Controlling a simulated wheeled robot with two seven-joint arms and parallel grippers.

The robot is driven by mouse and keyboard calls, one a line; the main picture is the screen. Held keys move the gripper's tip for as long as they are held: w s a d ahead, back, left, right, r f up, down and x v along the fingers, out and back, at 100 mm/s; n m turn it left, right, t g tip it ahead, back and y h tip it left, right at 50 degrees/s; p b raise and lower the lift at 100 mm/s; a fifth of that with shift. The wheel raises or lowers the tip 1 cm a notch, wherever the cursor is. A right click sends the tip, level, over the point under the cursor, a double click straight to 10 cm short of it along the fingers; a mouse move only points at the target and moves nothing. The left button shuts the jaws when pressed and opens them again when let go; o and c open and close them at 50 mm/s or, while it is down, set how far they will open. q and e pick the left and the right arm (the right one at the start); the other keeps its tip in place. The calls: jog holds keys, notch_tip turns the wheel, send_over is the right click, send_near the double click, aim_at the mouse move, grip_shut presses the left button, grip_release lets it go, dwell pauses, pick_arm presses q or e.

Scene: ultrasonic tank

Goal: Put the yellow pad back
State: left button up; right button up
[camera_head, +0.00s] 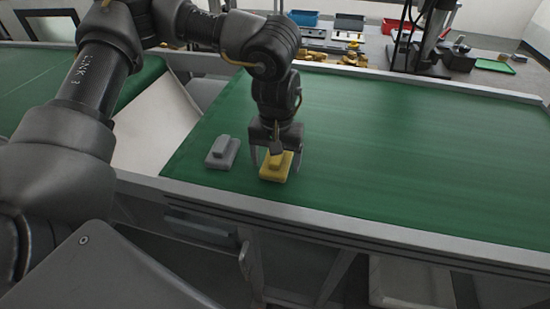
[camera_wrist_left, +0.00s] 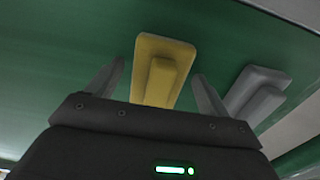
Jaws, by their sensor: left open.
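The yellow pad (camera_head: 275,168), a flat block with a raised handle on top, lies on the green table top (camera_head: 390,150) near its front edge. It also shows in the left wrist view (camera_wrist_left: 162,72). My left gripper (camera_head: 272,160) is above the pad with its fingers apart, one on either side of it. In the left wrist view the fingers (camera_wrist_left: 158,90) are open and gaps show between them and the pad. A grey pad (camera_head: 222,153) of like shape lies just left of the yellow one. My right gripper is not in view.
The grey pad is close beside the left gripper, also in the left wrist view (camera_wrist_left: 256,95). A raised grey rail (camera_head: 350,232) runs along the table's front edge. The green surface to the right is clear. Red and blue bins (camera_head: 303,17) stand at the back.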

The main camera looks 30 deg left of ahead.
aim_at(276, 157)
pick_arm(q)
notch_tip(276, 157, up, 12)
jog(key=p, duration=0.3)
dwell(0.4)
